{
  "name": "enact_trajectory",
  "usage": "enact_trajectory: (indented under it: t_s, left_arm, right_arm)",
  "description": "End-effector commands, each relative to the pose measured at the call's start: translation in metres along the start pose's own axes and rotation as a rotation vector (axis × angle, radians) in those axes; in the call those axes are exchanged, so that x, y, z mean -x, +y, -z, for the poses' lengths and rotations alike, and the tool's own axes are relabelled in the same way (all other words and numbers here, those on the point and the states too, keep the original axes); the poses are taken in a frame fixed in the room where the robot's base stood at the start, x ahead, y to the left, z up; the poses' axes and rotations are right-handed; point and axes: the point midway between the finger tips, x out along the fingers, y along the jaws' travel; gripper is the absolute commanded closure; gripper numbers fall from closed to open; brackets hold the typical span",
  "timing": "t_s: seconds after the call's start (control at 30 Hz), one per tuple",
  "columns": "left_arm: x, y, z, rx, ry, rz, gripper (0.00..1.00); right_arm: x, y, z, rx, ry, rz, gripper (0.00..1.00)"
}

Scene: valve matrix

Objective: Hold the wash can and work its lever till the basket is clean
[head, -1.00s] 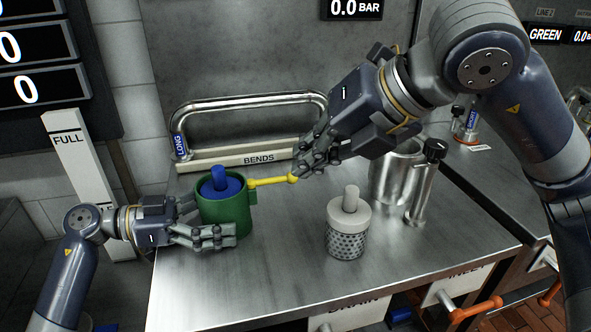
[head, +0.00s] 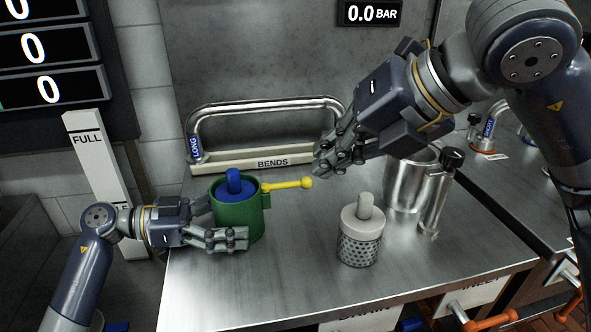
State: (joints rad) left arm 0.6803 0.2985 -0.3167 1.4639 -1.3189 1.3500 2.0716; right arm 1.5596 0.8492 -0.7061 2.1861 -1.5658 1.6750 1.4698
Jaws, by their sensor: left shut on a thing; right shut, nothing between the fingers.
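The green wash can (head: 240,217) stands on the steel bench with a blue lid and knob (head: 234,183) in its top. Its yellow lever (head: 288,185) sticks out to the right, about level, ending in a ball. My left gripper (head: 228,224) is shut on the can from the left, its fingers on either side. My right gripper (head: 322,166) is shut and empty, above and a little right of the lever's ball, apart from it. A perforated metal basket (head: 358,249) with a pale cap and knob stands on the bench to the right of the can.
A metal jug (head: 405,190) and a black-topped cylinder (head: 436,190) stand behind the basket at right. A rack marked BENDS (head: 268,161) holding a bent pipe lies at the back. The front of the bench (head: 260,290) is clear.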

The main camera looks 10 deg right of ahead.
Motion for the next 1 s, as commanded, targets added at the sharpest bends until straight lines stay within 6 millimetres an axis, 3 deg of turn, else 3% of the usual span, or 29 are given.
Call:
enact_trajectory:
  t_s: [0.43, 0.47, 0.57, 1.0]
  left_arm:
    - [0.0000, -0.0001, -0.0001, 0.000, 0.000, 0.000, 0.59]
    - [0.0000, -0.0001, -0.0001, 0.000, 0.000, 0.000, 0.21]
    - [0.0000, -0.0001, -0.0001, 0.000, 0.000, 0.000, 0.00]
    - [0.0012, -0.0002, -0.0002, 0.000, -0.001, 0.001, 0.00]
  right_arm:
    - [-0.0001, 0.0000, 0.0001, 0.000, 0.000, 0.000, 1.00]
    - [-0.0001, 0.0000, 0.0000, 0.000, 0.000, 0.000, 1.00]
    - [-0.0001, 0.0000, 0.0000, 0.000, 0.000, 0.000, 1.00]
    - [0.0000, 0.0000, 0.0000, 0.000, 0.000, 0.000, 1.00]
